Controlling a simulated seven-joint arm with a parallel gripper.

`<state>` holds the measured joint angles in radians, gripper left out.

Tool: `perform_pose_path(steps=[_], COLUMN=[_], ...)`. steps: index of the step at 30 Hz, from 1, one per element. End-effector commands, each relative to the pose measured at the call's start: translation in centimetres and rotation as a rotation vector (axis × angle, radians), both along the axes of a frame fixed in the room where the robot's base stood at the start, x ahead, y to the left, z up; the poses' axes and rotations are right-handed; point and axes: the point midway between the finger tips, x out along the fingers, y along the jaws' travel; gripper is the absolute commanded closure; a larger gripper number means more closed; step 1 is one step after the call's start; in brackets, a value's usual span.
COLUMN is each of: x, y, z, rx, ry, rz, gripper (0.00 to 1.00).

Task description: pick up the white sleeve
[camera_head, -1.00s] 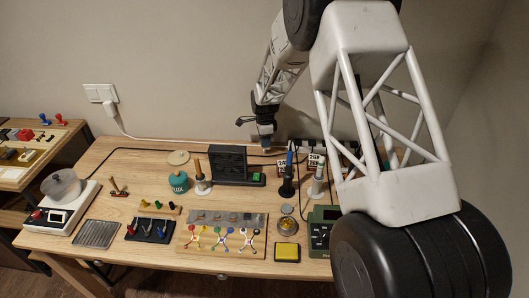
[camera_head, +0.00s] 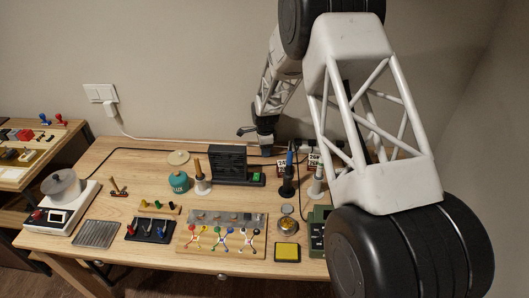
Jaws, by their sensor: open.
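Two upright white holders stand at the back of the wooden workbench. One (camera_head: 201,186) is left of the black louvred box and has a brown handle in its top. The other white holder (camera_head: 316,187) is at the right, beside my arm link. I cannot tell which of these, if either, is the white sleeve. My gripper (camera_head: 266,151) is above the back of the bench, just right of the black box and apart from both holders. It points down, open. Its fingertips are small and dark, and nothing shows between them.
The black louvred box (camera_head: 228,164) stands behind the bench middle. A dark holder with a blue-handled tool (camera_head: 288,183) stands between it and the right white holder. Small cards (camera_head: 313,162) are behind. My arm hides the bench's right end.

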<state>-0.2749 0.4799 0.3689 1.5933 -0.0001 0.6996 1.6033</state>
Motion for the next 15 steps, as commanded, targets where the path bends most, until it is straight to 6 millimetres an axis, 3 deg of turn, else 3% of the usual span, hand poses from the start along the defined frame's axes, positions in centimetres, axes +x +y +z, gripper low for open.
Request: perform_pose_path(steps=[4,11,15], x=[0.00,0.00,0.00], y=[0.00,0.00,0.00], z=[0.01,0.01,0.01], rx=[0.000,0.000,0.000], ry=[0.000,0.000,0.000], rz=[0.000,0.000,0.000], gripper=[0.63,0.98,1.00])
